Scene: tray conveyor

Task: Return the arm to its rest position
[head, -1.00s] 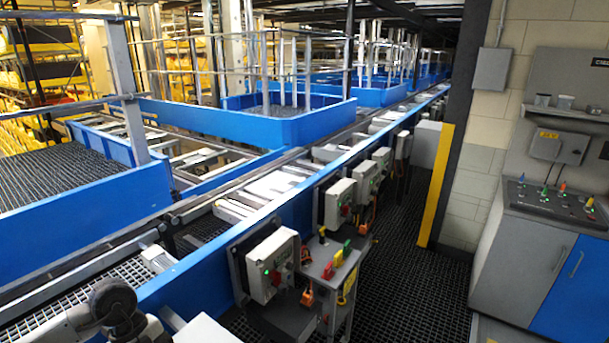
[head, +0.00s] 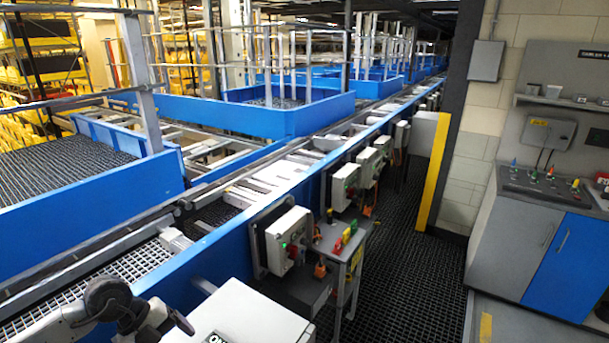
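My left arm (head: 108,300) shows at the bottom left of the head view, grey with a dark round joint. A dark piece at its end, possibly part of my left gripper, reaches toward a white box at the bottom edge. I cannot make out two fingertips, or whether the gripper is open or shut. No held object is visible there. My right gripper is not in view.
A blue-sided conveyor (head: 222,262) runs away to the upper right. A white box (head: 245,318) stands close beside my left arm. Grey control boxes (head: 290,240) and a small stand (head: 345,247) line the aisle. A grey cabinet (head: 512,235) stands right; dark grated floor (head: 400,270) between is open.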

